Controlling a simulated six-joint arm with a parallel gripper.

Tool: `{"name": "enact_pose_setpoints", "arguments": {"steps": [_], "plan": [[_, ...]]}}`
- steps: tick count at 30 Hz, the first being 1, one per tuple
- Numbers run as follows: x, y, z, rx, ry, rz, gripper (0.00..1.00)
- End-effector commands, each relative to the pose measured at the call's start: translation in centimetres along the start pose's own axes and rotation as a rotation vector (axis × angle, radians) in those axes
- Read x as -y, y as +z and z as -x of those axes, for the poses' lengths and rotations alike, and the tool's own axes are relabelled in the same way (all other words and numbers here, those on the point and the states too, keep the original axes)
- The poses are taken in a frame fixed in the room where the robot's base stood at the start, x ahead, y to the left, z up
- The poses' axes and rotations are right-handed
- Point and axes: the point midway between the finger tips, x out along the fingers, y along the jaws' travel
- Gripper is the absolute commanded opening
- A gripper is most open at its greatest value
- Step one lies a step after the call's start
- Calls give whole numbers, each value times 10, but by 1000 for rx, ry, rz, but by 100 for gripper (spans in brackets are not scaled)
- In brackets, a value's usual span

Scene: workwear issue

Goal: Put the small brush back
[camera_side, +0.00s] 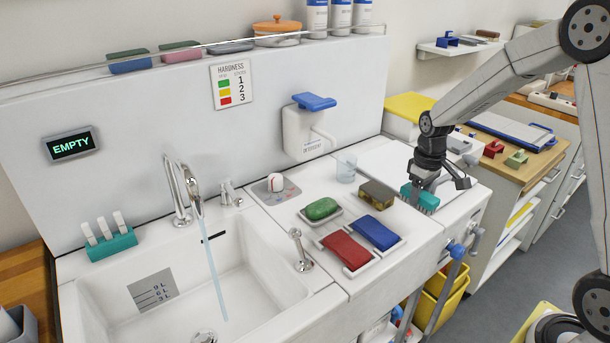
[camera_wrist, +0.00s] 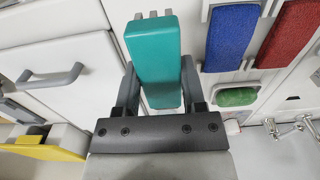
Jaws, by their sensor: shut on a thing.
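A teal small brush (camera_side: 419,198) with a blocky back is held in my gripper (camera_side: 428,187) at the right end of the white counter (camera_side: 395,255). In the wrist view the teal brush (camera_wrist: 153,50) sits between the two dark fingers, with grey bristle-like tips at its far end. My gripper is shut on it. I cannot tell whether the brush touches the counter. Which spot is its own place is not clear from these views.
Left of the brush lie a brown block (camera_side: 377,194), a green sponge (camera_side: 322,209), and blue (camera_side: 375,233) and red (camera_side: 346,250) pads in white holders. A clear cup (camera_side: 345,168) stands behind. The sink (camera_side: 215,270) has running water. A tap knob (camera_side: 299,252) stands upright.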

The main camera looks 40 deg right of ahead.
Motion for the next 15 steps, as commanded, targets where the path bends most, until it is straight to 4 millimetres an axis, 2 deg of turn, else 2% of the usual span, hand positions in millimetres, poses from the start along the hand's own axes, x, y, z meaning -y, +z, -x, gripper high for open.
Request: {"name": "enact_pose_setpoints", "arguments": {"steps": [7,15], "plan": [[-5,-18,-23,1,0,0,0],[-7,-24,-30,-1,0,0,0]]}}
